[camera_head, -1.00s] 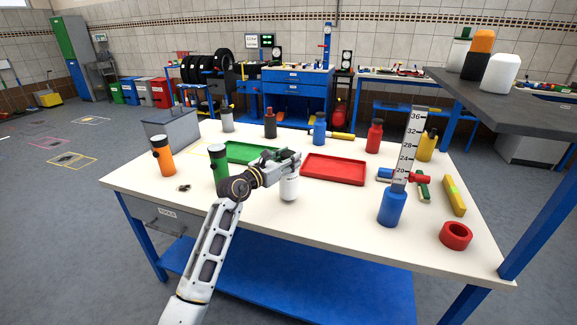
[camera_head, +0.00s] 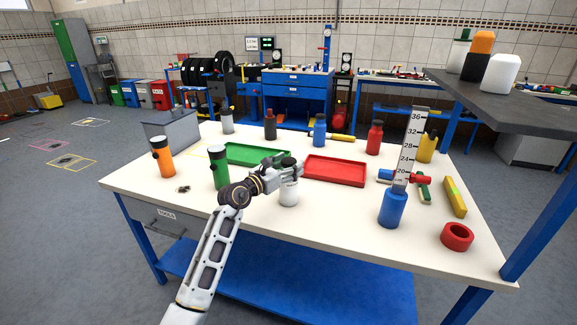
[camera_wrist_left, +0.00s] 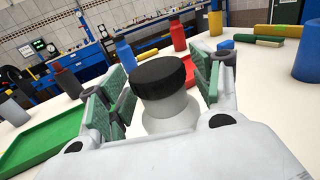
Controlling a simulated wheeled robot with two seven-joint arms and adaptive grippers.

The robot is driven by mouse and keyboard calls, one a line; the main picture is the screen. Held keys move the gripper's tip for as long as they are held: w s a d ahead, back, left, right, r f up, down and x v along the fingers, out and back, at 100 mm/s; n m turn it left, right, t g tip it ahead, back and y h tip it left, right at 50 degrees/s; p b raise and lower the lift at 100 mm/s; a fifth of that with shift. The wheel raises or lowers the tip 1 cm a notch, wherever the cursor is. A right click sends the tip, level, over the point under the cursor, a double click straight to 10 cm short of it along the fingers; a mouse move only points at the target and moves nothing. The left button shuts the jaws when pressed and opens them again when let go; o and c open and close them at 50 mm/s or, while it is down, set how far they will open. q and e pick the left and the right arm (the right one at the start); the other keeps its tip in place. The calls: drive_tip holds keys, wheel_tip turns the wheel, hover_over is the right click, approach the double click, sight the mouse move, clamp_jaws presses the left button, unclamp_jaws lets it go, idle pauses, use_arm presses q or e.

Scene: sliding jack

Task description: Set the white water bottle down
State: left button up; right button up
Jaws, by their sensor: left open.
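The white water bottle (camera_head: 289,190) with a black cap stands upright on the white table, in front of the gap between the green and red trays. In the left wrist view the bottle (camera_wrist_left: 168,95) is between the green-padded fingers. My left gripper (camera_head: 289,168) is open around the bottle's upper part, with a gap visible on each side of the cap. The bottle's base is hidden in the left wrist view. My right gripper is not in view.
A green tray (camera_head: 232,160) and a red tray (camera_head: 362,171) lie behind the bottle. The table front (camera_head: 300,230) is clear.

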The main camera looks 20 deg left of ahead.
use_arm(q)
drive_tip(key=shift+s, duration=0.1)
drive_tip(key=p+v, duration=0.1)
drive_tip(key=v, duration=1)
drive_tip(key=shift+s+a, duration=0.25)
drive_tip(key=shift+s, duration=0.1)
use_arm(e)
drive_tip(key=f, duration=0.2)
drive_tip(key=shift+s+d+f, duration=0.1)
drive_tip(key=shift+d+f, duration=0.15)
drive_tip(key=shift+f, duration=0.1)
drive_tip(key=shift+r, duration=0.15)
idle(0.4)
